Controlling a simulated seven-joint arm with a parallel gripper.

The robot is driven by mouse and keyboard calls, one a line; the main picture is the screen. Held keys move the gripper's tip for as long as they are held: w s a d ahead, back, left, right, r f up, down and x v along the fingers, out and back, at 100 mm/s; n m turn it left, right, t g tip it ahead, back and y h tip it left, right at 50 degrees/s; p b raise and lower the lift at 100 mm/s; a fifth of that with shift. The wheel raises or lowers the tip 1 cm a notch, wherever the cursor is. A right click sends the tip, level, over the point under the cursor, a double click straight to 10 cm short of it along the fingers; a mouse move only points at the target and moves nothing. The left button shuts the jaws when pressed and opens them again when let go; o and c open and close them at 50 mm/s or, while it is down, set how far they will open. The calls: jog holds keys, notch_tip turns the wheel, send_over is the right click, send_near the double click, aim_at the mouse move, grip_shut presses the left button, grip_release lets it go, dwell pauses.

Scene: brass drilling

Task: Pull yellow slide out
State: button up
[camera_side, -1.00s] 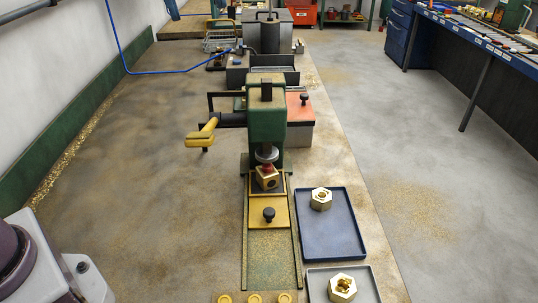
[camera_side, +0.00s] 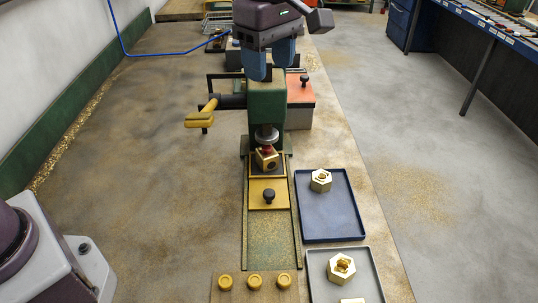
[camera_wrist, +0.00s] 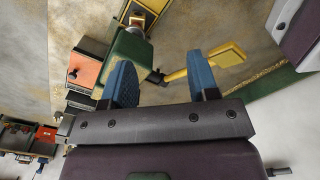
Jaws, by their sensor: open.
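The yellow slide (camera_side: 268,197) is a flat plate with a black knob (camera_side: 268,195). It lies in the green track in front of the green press (camera_side: 266,105), its rear part under the spindle. A brass block (camera_side: 267,161) sits on the rear part of the slide, beneath the spindle. In the wrist view part of the slide (camera_wrist: 145,12) shows at the top edge. My gripper (camera_side: 270,72) has blue fingers pointing down above and behind the press head, well away from the knob.
A yellow-handled lever (camera_side: 200,118) sticks out left of the press. A red-topped box (camera_side: 299,92) with a black knob stands at its right. A blue tray (camera_side: 330,207) and a grey tray (camera_side: 342,272), holding brass nuts, lie right of the track. Yellow buttons (camera_side: 255,282) sit in front.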

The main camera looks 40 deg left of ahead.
aim_at(269, 192)
notch_tip(269, 192, down, 30)
jog(key=shift+r, duration=0.25)
grip_shut()
jog(key=s+d, duration=1)
jog(key=shift+s+d, duration=0.2)
jog(key=shift+d, duration=0.05)
